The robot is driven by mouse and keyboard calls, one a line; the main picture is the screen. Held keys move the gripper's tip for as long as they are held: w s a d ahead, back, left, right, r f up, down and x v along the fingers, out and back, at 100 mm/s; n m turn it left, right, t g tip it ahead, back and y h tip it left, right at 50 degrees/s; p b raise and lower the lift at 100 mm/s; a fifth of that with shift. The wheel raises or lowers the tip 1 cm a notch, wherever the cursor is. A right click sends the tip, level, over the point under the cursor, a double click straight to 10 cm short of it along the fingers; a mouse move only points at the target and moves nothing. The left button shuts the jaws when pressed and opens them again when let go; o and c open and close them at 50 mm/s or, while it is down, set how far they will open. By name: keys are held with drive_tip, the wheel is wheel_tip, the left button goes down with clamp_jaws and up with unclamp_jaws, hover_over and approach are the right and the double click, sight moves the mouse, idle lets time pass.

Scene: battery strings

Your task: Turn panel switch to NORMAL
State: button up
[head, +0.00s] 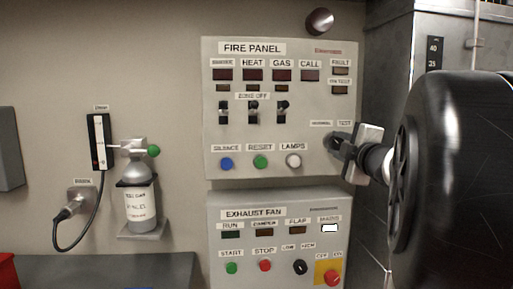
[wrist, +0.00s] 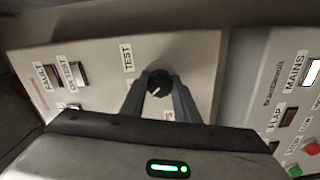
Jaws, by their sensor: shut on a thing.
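The panel switch is a dark round knob (head: 332,142) at the right of the fire panel (head: 215,130), below the small NORMAL and TEST labels. In the wrist view the knob (wrist: 160,80) sits between my two fingers. A short white mark on it points to the lower left of that view, not towards the TEST label (wrist: 127,57). The NORMAL label is hidden there by my gripper. My gripper (head: 345,149) is shut on the knob, with a finger on each side; it also shows in the wrist view (wrist: 159,92).
Toggle switches (head: 253,111) and silence, reset and lamps buttons (head: 260,162) lie left of the knob. The exhaust fan panel (head: 220,213) is just below. A grey cabinet (head: 385,55) stands at the right. A gas bottle (head: 139,205) hangs at the left.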

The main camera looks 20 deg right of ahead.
drive_tip(key=shift+r, duration=0.15)
idle(0.4)
drive_tip(key=o, duration=1)
